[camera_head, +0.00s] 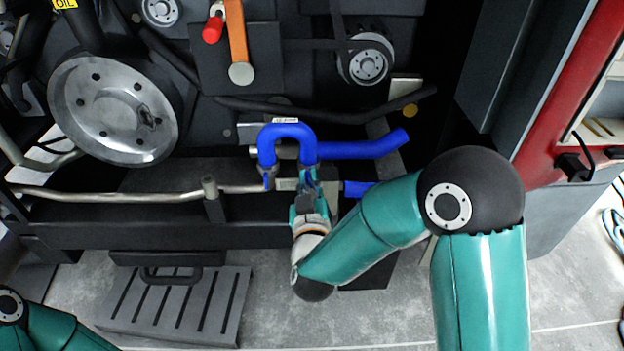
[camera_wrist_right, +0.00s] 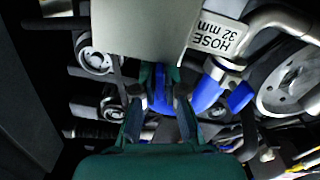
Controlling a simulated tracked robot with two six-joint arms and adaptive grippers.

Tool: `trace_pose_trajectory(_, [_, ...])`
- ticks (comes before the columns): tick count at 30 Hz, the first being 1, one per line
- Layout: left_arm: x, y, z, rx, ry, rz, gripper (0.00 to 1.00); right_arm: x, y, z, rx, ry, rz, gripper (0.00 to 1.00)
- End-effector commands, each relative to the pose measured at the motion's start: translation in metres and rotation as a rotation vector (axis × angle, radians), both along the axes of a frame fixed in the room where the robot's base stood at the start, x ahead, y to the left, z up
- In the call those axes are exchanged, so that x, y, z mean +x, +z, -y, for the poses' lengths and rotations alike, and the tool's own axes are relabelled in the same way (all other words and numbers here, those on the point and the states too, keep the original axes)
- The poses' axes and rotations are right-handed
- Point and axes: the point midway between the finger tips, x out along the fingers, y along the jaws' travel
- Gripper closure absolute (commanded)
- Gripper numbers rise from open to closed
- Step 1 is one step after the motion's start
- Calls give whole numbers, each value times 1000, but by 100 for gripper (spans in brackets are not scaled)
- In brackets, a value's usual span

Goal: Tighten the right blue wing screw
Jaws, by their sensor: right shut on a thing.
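A blue U-shaped hose (camera_head: 287,131) sits on the engine, its two ends pointing down. My right gripper (camera_head: 307,184) is at the lower end of the hose's right leg. It is shut on a small blue piece, apparently the right blue wing screw (camera_wrist_right: 160,76), which is mostly hidden between the fingers. In the right wrist view, the gripper (camera_wrist_right: 160,92) has its fingers on both sides of that piece. The screw's turn angle cannot be told. The left leg of the hose ends in a clamp (camera_head: 268,177). My left gripper is out of view.
A blue pipe (camera_head: 362,148) runs to the right behind the hose. A metal pipe (camera_head: 130,196) crosses to the left. A tag reading "HOSE 32 mm" (camera_wrist_right: 217,38) hangs close to the gripper. A slotted grey step (camera_head: 180,305) stands on the floor; a red panel (camera_head: 566,110) is at right.

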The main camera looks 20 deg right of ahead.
Motion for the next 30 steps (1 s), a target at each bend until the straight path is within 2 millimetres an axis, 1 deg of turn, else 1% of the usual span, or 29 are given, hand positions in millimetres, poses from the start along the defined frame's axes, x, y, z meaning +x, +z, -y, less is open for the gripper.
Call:
trace_pose_trajectory(6, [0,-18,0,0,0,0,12,0,-2,-1,84,1,27,100])
trace_pose_trajectory(14, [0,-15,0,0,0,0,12,0,0,-1,97,2,28,100])
trace_pose_trajectory(15, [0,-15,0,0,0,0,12,0,0,-1,97,2,28,87])
trace_pose_trajectory(17, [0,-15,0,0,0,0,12,0,0,-1,97,2,28,77])
trace_pose_trajectory(18, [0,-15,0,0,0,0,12,0,0,-1,96,2,28,70])
trace_pose_trajectory(19, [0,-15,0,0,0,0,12,0,0,-1,96,2,28,67])
trace_pose_trajectory(27, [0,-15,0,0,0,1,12,0,0,-1,96,2,27,67])
trace_pose_trajectory(30, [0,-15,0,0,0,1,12,-3,0,-3,96,3,27,67])
